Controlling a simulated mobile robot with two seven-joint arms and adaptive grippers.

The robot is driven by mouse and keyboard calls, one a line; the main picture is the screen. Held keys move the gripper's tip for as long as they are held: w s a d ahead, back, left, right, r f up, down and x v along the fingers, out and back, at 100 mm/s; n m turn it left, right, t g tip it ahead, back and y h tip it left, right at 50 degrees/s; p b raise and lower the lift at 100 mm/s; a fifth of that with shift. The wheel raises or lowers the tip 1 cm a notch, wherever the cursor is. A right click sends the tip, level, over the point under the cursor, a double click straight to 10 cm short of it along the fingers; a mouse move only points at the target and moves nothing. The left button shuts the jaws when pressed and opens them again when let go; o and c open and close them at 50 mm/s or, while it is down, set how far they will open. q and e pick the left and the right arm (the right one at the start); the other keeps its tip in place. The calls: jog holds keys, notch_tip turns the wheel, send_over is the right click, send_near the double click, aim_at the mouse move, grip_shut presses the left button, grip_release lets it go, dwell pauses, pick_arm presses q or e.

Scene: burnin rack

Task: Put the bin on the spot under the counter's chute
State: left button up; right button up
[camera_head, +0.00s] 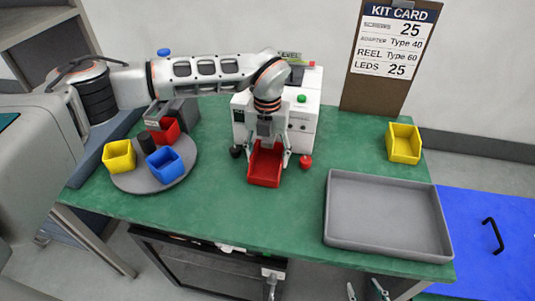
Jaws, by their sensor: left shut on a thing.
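The white counter machine (303,118) stands at the back middle of the green table, with a green button and a red knob. My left gripper (267,152) points down in front of it and is shut on a red bin (265,170). The bin is at the machine's front; I cannot tell whether it rests on the table. The chute and the spot under it are hidden behind my gripper and the bin. My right gripper (366,291) shows only two fingertips, set apart, at the bottom edge below the table.
A grey turntable (130,182) at left holds yellow, blue, red and black containers. A grey tray (385,247) lies at front right, with a yellow bin (404,143) behind it. A kit card (392,45) stands at the back. The table's front middle is clear.

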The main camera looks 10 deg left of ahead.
pick_arm(q)
jog(key=shift+f, duration=0.15)
jog(key=o, duration=1.1)
notch_tip(320, 180, up, 12)
jog(key=shift+r+b, duration=0.2)
jog(key=shift+b, duration=0.4)
